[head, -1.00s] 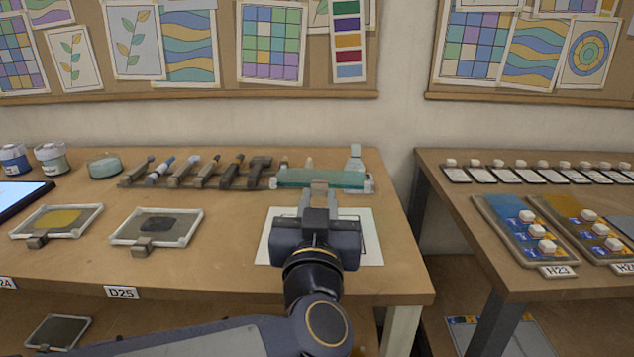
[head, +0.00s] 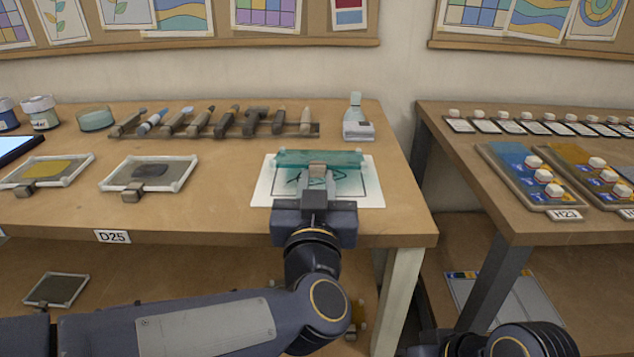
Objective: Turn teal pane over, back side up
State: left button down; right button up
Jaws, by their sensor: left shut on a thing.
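The teal pane (head: 346,158) is a see-through glass sheet, held tilted over a white sheet (head: 262,190) with a dark outline drawn on it. My left gripper (head: 317,172) is shut on the pane's near side, at about its middle. Teal tint and dark strokes show around the fingers, within the outline. I cannot tell whether the strokes are on the pane or on the paper. I also cannot tell whether the pane's lower edge touches the sheet. My right gripper is not in view; only a dark part of my right arm shows at the bottom right.
A tool rack (head: 215,131) with several tools stands behind the pane. Two framed panes, one yellow (head: 50,170) and one grey (head: 150,172), lie to the left. A gap separates the right table (head: 480,215).

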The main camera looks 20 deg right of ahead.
pick_arm(q)
jog(key=c, duration=0.6)
grip_release()
jog(key=shift+s, duration=0.1)
dwell(0.4)
jog(key=shift+r+p+v, duration=0.15)
jog(key=shift+p+v, duration=0.1)
jog(key=shift+v, duration=1.45)
jog(key=shift+r+p+v, duration=0.2)
jog(key=shift+p+v, duration=0.05)
jog(key=shift+v, duration=1.45)
